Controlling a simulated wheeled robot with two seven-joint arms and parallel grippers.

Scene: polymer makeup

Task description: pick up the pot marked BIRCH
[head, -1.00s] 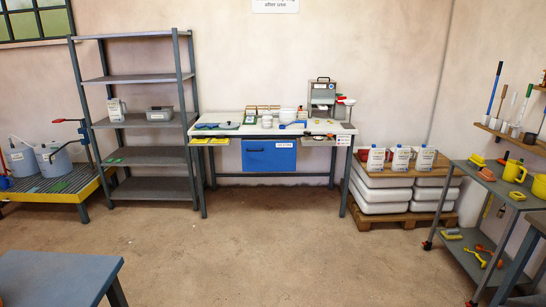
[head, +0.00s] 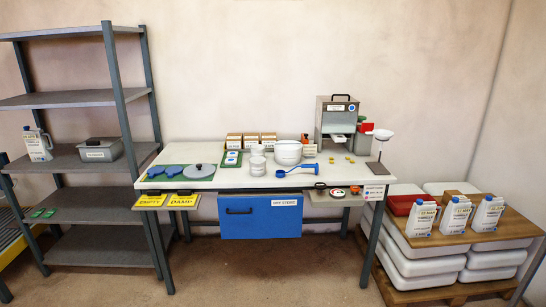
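No label reading BIRCH can be made out at this distance. On the white workbench (head: 225,178) stands a wide white pot (head: 288,153), upright near the middle. Just left of it are smaller white pots (head: 257,165), close together; their markings are too small to read. I cannot tell which of these, if any, is the pot marked BIRCH. Neither of my grippers is in view.
A blue scoop (head: 300,168) and a grey lid (head: 199,171) lie on the bench. A grey machine (head: 336,118) stands at its back right. A grey shelf unit (head: 78,217) is on the left; jugs (head: 455,214) stand on a pallet stack on the right. Floor in front is clear.

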